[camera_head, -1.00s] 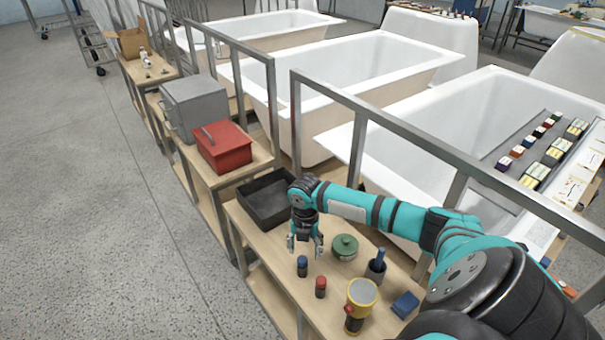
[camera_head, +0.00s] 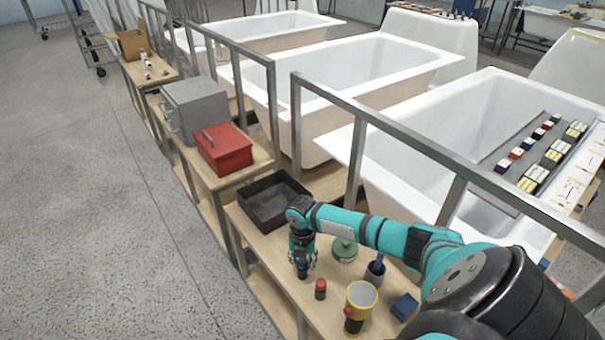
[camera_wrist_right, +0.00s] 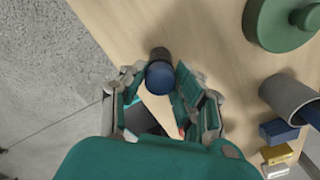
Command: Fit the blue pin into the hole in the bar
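A small dark cylinder with a blue end (camera_wrist_right: 160,78), which I take for the blue pin, stands on the wooden table. My right gripper (camera_head: 303,264) points down over it in the head view. In the right wrist view my right gripper (camera_wrist_right: 160,72) has its fingers on either side of the cylinder, with small gaps that look open. In the head view the gripper largely hides the cylinder. I cannot make out a bar with a hole in it. My left gripper is not in view.
A red-topped cylinder (camera_head: 320,289), a yellow cup (camera_head: 360,298), a green lidded pot (camera_head: 344,249), a grey cup with a blue item (camera_head: 375,270) and a blue block (camera_head: 404,306) stand close by. A black tray (camera_head: 272,201) lies behind. A metal rail (camera_head: 430,147) runs alongside.

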